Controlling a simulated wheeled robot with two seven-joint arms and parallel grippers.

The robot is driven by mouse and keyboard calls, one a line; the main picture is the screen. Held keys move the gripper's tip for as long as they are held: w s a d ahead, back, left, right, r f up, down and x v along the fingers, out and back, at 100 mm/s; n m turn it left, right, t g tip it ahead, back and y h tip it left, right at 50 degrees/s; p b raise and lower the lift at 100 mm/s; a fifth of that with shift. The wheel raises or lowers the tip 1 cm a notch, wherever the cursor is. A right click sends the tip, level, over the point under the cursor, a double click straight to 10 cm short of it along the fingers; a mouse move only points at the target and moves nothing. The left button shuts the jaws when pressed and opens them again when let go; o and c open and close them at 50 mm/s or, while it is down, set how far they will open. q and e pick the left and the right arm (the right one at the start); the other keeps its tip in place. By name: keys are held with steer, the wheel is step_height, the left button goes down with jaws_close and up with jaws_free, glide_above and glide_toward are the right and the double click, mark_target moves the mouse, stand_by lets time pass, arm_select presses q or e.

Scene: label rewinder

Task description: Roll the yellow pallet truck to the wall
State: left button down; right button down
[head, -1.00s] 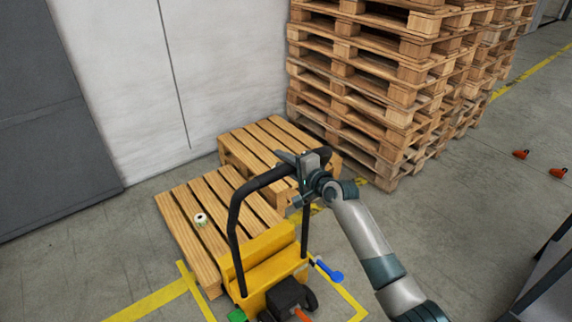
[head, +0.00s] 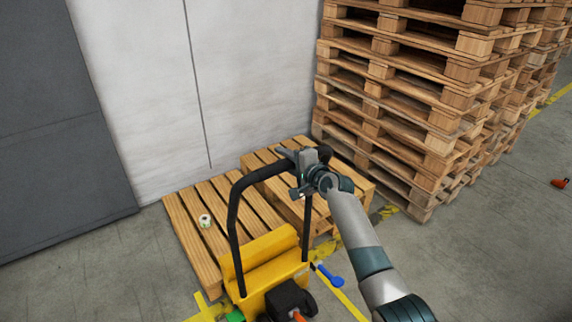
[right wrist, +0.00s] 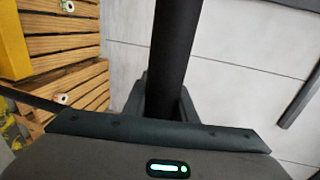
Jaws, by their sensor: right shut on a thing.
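The yellow pallet truck (head: 268,265) stands at the lower middle of the head view, its black hoop handle (head: 236,205) upright. A wooden pallet (head: 190,215) lies over its forks, close to the pale wall (head: 250,90). My right gripper (head: 301,164) is shut on the upper right part of the handle. In the right wrist view the black handle bar (right wrist: 176,50) runs between the fingers. My left gripper is not in view.
A second low pallet (head: 350,185) lies just right of the truck, near a tall pallet stack (head: 400,90). A small white roll (head: 205,221) sits on the truck's pallet. A grey door panel (head: 60,120) is at left. An orange object (head: 560,183) lies on the floor at right. Floor at lower left is clear.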

steer(key=shift+w+r, duration=0.15)
steer(key=shift+r, duration=0.05)
stand_by(0.3)
steer(key=c, duration=1.5)
jaws_free()
steer(key=shift+a, duration=0.1)
steer(key=shift+o, duration=0.2)
steer(key=shift+f, duration=0.15)
